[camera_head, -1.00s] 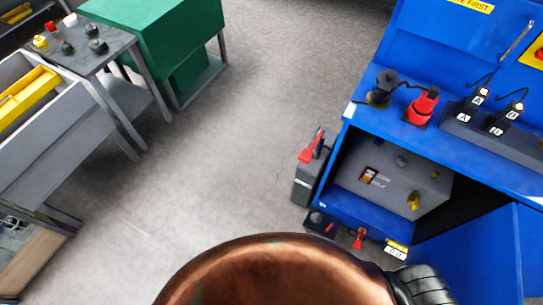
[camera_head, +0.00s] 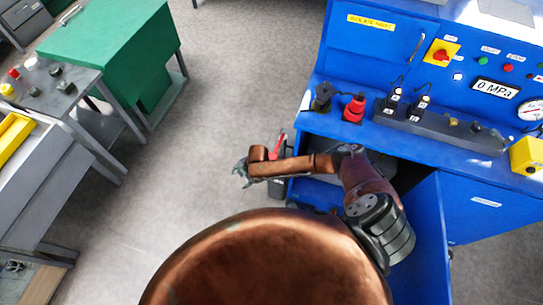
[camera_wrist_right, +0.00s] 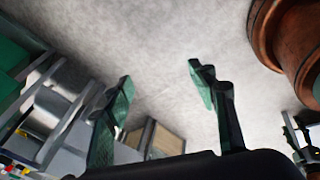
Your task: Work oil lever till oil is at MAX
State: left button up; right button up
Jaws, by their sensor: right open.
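The oil lever is a red handle (camera_head: 279,144) on a dark grey pump body (camera_head: 277,188) at the left side of the blue bench (camera_head: 310,128). My right forearm crosses in front and hides much of the pump. My right gripper (camera_head: 240,172) is just left of the lever, apart from it and pointing left. In the right wrist view my right gripper (camera_wrist_right: 160,82) is open, with only floor between its fingers. The oil level marking is not visible; my arm covers most of the bench's open compartment. A dark, green-padded part at that view's right edge may be my left gripper.
A green cabinet (camera_head: 110,45) and grey tables stand at left. The floor between is clear.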

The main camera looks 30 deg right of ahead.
jog(key=s+d+r+n+g+h+p, duration=0.1)
jog(key=d+r+n, duration=0.1)
jog(key=d+r, duration=0.2)
jog(key=d+r+n+g+h+p, duration=0.1)
jog(key=d+r+n+p, duration=0.1)
jog(key=d+r, duration=0.3)
jog(key=s+d+r+n+h+p, duration=0.1)
jog(key=d+r, duration=0.4)
jog(key=shift+s+d+r+n+g+p, duration=0.1)
jog(key=shift+s+d+n+g+p, duration=0.1)
jog(key=shift+s+n+g+p, duration=0.2)
jog(key=shift+d+f, duration=0.15)
jog(key=shift+f, duration=0.05)
pick_arm(q)
notch_tip(320, 180, up, 7)
jog(key=shift+w, duration=0.3)
pick_arm(e)
notch_tip(320, 180, down, 7)
jog(key=shift+f, duration=0.15)
pick_arm(q)
jog(key=shift+d, duration=0.1)
pick_arm(e)
jog(key=shift+c, duration=0.6)
grip_shut()
